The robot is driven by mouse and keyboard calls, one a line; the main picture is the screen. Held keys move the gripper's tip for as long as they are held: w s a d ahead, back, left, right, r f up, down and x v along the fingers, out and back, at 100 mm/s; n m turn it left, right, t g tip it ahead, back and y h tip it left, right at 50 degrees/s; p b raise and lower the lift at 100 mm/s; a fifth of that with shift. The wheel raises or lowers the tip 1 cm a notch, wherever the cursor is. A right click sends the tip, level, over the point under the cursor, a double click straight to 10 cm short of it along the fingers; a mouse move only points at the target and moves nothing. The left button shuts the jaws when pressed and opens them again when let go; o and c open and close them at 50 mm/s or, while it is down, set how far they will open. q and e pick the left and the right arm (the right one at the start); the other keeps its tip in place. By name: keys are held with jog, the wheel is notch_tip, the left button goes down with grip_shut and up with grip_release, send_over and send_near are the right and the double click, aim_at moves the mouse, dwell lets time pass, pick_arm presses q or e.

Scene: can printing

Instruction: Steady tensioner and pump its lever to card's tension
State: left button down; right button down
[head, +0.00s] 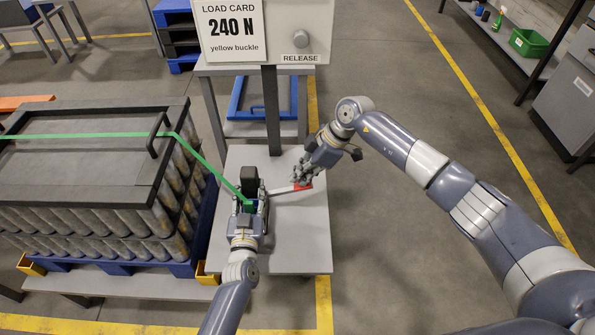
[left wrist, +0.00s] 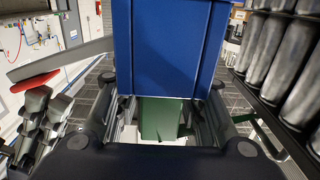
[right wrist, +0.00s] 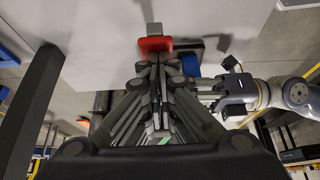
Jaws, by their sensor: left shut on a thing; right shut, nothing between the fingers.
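The tensioner, with a blue body (left wrist: 170,45) and a dark upper block (head: 249,181), stands on the grey stand top. A green strap (head: 211,168) runs into it. My left gripper (head: 248,206) is shut on the tensioner's body. The grey lever (head: 283,191) sticks out to the right and ends in a red tip (head: 303,187). The tip also shows in the right wrist view (right wrist: 155,45). My right gripper (head: 300,176) is shut and empty, just at the red tip; I cannot tell whether it touches. The load card (head: 232,28) reads 240 N, yellow buckle.
A round button (head: 301,39) labelled RELEASE sits on the panel behind. A pallet of cans (head: 104,249) under a dark top frame (head: 80,172) stands close on the left, the strap lying across it. The stand top (head: 298,240) is bare in front.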

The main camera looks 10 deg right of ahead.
jog(key=d+f, duration=0.1)
jog(key=d+f+y, duration=0.1)
jog(key=f, duration=0.1)
jog(key=shift+s+d+y, duration=0.1)
jog(key=shift+s+y, duration=0.05)
jog(key=shift+y, duration=0.15)
jog(key=shift+d+f, duration=0.15)
jog(key=shift+f, duration=0.2)
jog(key=shift+r, duration=0.45)
notch_tip(320, 180, up, 3)
jog(key=shift+r, duration=0.15)
jog(key=v, duration=0.9)
jog(key=shift+s+d+r, duration=0.15)
jog(key=shift+d+r, duration=0.05)
jog(key=shift+d, duration=0.15)
dwell(0.4)
notch_tip(320, 180, up, 6)
jog(key=h, duration=0.3)
send_over(311, 182)
jog(key=a, duration=0.2)
jog(key=shift+d, duration=0.1)
